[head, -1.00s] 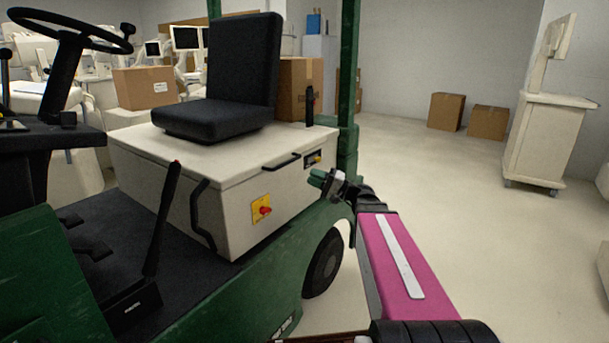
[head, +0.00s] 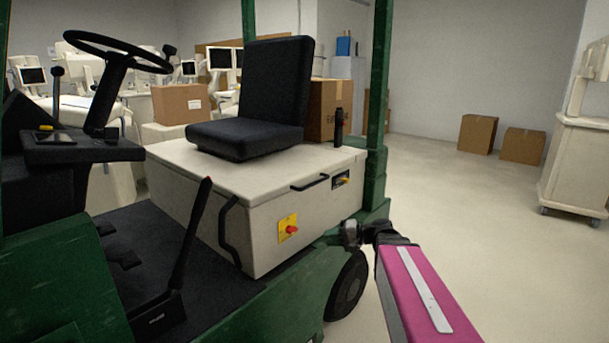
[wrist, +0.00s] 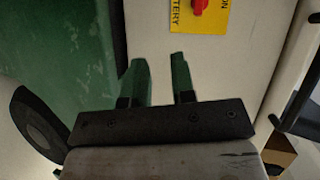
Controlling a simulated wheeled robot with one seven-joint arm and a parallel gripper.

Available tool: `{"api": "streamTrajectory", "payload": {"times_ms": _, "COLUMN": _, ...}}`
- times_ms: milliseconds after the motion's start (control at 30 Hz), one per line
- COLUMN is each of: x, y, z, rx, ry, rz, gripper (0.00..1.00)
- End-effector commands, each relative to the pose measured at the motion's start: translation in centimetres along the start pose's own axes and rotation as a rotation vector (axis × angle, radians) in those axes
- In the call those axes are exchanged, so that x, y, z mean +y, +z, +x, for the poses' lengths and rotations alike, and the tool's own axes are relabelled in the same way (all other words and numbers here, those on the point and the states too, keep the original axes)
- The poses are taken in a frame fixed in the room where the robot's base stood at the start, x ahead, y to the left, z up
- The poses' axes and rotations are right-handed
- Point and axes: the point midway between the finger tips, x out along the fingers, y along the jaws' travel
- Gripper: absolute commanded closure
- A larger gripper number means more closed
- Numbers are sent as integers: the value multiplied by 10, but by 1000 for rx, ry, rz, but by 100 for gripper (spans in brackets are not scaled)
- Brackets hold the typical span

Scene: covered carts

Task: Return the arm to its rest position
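My arm's magenta link (head: 425,295) reaches in from the lower right in the head view. My gripper (wrist: 161,70) shows in the wrist view with two green fingers spread apart and nothing between them. In the head view its fingers are hard to make out against the green frame. It is low beside the forklift's rear, right of the yellow plate (head: 283,236) with a red knob (head: 292,230). The plate also shows at the top of the wrist view (wrist: 183,15), beyond the fingertips.
The green forklift (head: 225,310) fills the left, with a cream battery cover (head: 265,167), black seat (head: 255,110), lever (head: 192,230) and rear wheel (head: 347,288). Cardboard boxes (head: 477,134) and a white wheeled cart (head: 577,165) stand farther right. The floor between is clear.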

Motion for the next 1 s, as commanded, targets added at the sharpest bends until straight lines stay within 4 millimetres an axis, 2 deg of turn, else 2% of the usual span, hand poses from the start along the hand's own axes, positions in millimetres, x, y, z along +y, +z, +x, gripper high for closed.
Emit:
{"api": "streamTrajectory", "payload": {"times_ms": 100, "x": 41, "y": 22, "z": 9, "rx": -43, "ry": 212, "rz": 10, "gripper": 76}}
{"api": "streamTrajectory", "payload": {"times_ms": 233, "x": 85, "y": 43, "z": 9, "rx": -83, "ry": 447, "rz": 7, "gripper": 76}}
{"api": "streamTrajectory", "payload": {"times_ms": 367, "x": 123, "y": 60, "z": 0, "rx": -116, "ry": 677, "rz": -12, "gripper": 76}}
{"api": "streamTrajectory", "payload": {"times_ms": 500, "x": 157, "y": 76, "z": -19, "rx": -144, "ry": 919, "rz": -52, "gripper": 76}}
{"api": "streamTrajectory", "payload": {"times_ms": 700, "x": 185, "y": 86, "z": -45, "rx": -168, "ry": 1181, "rz": -117, "gripper": 76}}
{"api": "streamTrajectory", "payload": {"times_ms": 833, "x": 192, "y": 87, "z": -55, "rx": -173, "ry": 1266, "rz": -146, "gripper": 76}}
{"api": "streamTrajectory", "payload": {"times_ms": 1000, "x": 194, "y": 87, "z": -58, "rx": -174, "ry": 1293, "rz": -155, "gripper": 76}}
